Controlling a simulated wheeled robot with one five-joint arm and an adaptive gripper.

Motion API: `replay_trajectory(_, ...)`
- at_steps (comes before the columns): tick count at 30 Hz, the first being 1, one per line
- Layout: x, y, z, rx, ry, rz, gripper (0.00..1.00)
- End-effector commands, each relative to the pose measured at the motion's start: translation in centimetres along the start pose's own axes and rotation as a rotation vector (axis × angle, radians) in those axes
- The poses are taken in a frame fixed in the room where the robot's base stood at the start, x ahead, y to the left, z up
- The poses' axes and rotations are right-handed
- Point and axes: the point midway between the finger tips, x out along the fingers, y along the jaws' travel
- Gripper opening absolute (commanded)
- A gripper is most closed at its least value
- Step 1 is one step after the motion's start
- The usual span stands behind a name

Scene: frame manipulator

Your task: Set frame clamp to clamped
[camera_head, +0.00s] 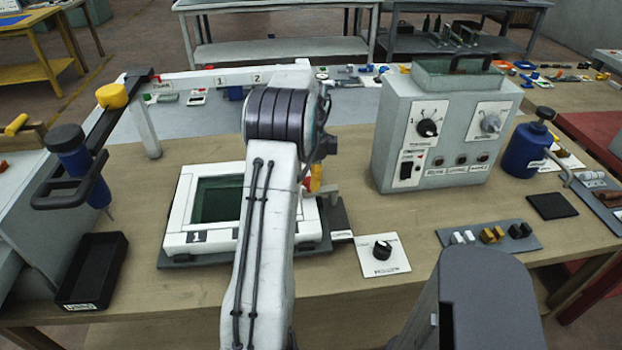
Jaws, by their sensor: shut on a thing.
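A white frame (174,228) with a dark green window (216,199) lies on a dark base on the wooden table, left of my arm. Its front edge carries number labels. A small orange and red piece (316,180), seemingly the clamp's handle, shows at the frame's right side, just right of my arm. My gripper (318,163) is mostly hidden behind my arm; its dark part reaches down at this piece and appears shut on it. The clamp's exact position cannot be told.
A grey control box (440,130) stands right of my gripper, with a blue bottle (524,150) beyond it. A knob plate (384,255) lies in front. A black tray (92,270) and a dark arm with a blue tool (75,160) are at left.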

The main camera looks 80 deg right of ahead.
Motion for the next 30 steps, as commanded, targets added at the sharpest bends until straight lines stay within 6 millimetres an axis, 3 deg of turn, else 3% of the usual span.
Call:
replay_trajectory(23,0.39,-0.29,0.30,0.087,0.004,0.007,0.00)
replay_trajectory(24,0.38,-0.29,0.30,0.087,0.004,0.007,0.31)
replay_trajectory(30,0.21,-0.35,0.33,0.086,0.002,0.004,0.49)
